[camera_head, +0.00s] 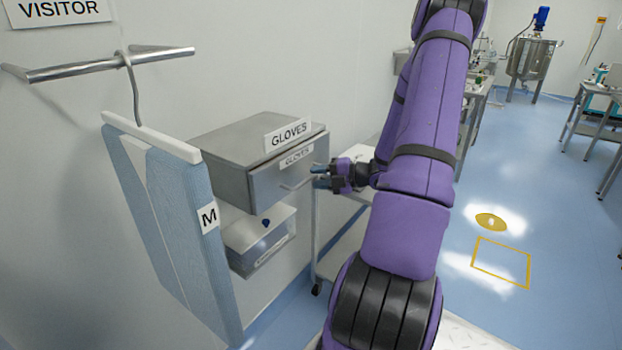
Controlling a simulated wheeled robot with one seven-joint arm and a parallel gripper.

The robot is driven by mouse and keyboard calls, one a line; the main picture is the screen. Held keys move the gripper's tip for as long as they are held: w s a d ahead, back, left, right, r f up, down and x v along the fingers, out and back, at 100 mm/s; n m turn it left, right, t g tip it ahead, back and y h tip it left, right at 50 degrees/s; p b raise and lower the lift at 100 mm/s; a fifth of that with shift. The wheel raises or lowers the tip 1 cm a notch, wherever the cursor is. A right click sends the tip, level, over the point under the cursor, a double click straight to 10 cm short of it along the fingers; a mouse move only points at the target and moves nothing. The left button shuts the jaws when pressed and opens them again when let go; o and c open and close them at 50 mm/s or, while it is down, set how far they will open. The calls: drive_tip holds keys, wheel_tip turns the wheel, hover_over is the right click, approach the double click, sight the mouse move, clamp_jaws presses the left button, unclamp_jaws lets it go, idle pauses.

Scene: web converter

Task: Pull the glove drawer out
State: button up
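The glove box (235,140) is a grey metal cabinet on the wall with a "GLOVES" sign on top. Its drawer (268,184) has a second "GLOVES" label on its front and looks closed. A thin bar handle (294,186) sticks out from the drawer front. My gripper (319,176) is just right of the handle, pointing at the drawer front. Its two dark fingertips look apart, with a small gap between them. I cannot tell whether they touch the handle, and nothing is seen held.
A blue gown (170,220) marked "M" hangs from a rail (110,64) at left. A white dispenser (262,240) sits below the drawer. A wheeled trolley (345,250) stands close behind my gripper. Open blue floor (540,190) lies to the right.

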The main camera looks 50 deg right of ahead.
drive_tip(key=shift+x, duration=1.25)
drive_tip(key=shift+c, duration=0.5)
clamp_jaws()
drive_tip(key=shift+s, duration=0.1)
drive_tip(key=s+d, duration=0.1)
drive_tip(key=s, duration=1.7)
drive_tip(key=shift+d, duration=0.2)
drive_tip(key=shift+o, duration=0.5)
unclamp_jaws()
